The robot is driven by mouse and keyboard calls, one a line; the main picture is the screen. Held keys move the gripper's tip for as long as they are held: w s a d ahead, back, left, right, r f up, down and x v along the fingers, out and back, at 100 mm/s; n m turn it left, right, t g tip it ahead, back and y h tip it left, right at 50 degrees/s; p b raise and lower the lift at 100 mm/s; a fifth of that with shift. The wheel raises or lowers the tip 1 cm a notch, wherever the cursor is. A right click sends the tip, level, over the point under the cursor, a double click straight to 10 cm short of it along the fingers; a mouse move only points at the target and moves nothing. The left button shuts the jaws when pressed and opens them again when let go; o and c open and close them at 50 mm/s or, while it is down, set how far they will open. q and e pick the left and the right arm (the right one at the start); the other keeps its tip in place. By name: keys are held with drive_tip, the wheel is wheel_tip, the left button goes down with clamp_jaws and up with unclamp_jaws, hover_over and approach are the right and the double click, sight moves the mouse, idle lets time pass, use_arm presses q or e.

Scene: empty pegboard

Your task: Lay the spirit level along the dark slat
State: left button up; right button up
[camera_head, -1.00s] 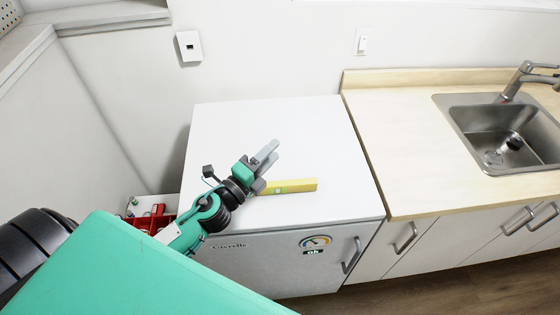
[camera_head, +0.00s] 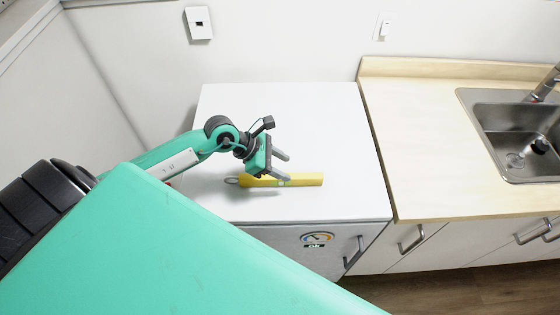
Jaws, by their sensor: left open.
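The yellow spirit level (camera_head: 305,180) lies flat on the white top of a small fridge, roughly left to right, near the front edge. A grey ring shows at its left end. My left gripper (camera_head: 284,168) is open, its two grey fingers pointing right and down just above or at the level's left half. I cannot tell whether the fingers touch the level. No dark slat is in view. My right gripper is not in view.
The white fridge top (camera_head: 340,120) is otherwise clear. A wooden counter (camera_head: 430,140) with a metal sink (camera_head: 515,135) stands to the right. A white wall with a socket (camera_head: 199,23) and a switch (camera_head: 384,30) is behind. My own green body part fills the lower left.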

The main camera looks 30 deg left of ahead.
sight(303, 175)
use_arm(q)
drive_tip(key=b+x, duration=0.2)
drive_tip(key=x, duration=0.4)
drive_tip(key=shift+f+b, duration=0.15)
drive_tip(key=shift+b, duration=0.2)
drive_tip(key=shift+w+d+f+b, duration=0.25)
drive_tip(key=shift+d+f+b, duration=0.05)
drive_tip(key=shift+d+f, duration=0.1)
drive_tip(key=shift+w+d+f, duration=0.1)
drive_tip(key=shift+w+d, duration=0.05)
clamp_jaws()
